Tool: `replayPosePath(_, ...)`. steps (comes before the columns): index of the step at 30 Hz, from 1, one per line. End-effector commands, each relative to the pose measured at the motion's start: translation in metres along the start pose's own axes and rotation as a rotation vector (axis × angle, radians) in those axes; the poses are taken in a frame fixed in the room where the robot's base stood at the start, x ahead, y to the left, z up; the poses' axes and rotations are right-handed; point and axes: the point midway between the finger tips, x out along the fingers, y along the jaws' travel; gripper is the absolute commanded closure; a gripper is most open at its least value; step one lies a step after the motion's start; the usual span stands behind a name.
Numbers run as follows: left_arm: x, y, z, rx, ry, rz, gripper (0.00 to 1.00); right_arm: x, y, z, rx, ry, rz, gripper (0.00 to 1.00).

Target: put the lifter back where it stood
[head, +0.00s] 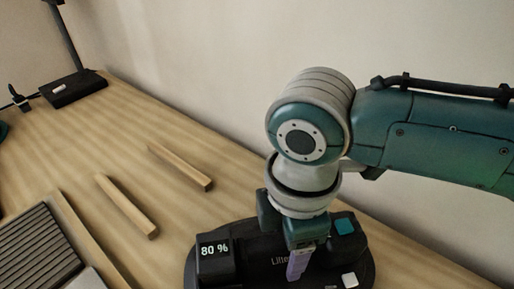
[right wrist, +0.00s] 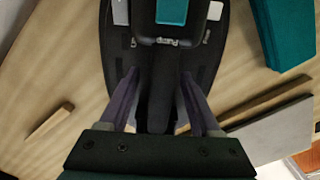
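The lifter (head: 215,268) is a black rounded device with a lit "80 %" display, a teal button and a white button. It stands on the wooden table at the bottom of the head view. In the right wrist view the lifter (right wrist: 205,50) fills the upper middle, with its dark handle running down between my fingers. My right gripper (head: 299,272) points down over it. Its purple fingers (right wrist: 160,82) are apart, one on each side of the handle, with dark gaps showing between. The right arm hides part of the lifter. My left gripper is not in view.
Wooden strips (head: 180,168) lie on the table (head: 120,120) left of the lifter. A ribbed dark panel (head: 38,252) lies at the lower left. A black base (head: 72,89) with a pole stands at the far left. A wall (head: 220,60) runs behind the table.

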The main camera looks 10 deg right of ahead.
Motion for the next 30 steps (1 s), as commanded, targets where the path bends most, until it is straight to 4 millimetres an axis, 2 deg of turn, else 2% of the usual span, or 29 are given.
replayPosePath(8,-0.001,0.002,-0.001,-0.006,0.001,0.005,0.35,-0.001,-0.001,0.001,0.000,-0.003,-0.002,0.35)
replayPosePath(11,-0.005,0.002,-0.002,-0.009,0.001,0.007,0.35,-0.013,0.000,0.001,0.000,-0.001,0.000,0.35)
replayPosePath(21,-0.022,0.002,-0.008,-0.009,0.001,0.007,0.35,-0.080,0.000,0.000,0.000,0.000,0.002,0.35)
replayPosePath(26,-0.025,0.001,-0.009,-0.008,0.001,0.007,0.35,-0.097,-0.001,-0.001,0.001,0.003,0.001,0.35)
replayPosePath(30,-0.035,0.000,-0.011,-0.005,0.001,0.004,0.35,-0.106,-0.015,-0.015,0.044,0.065,0.003,0.35)
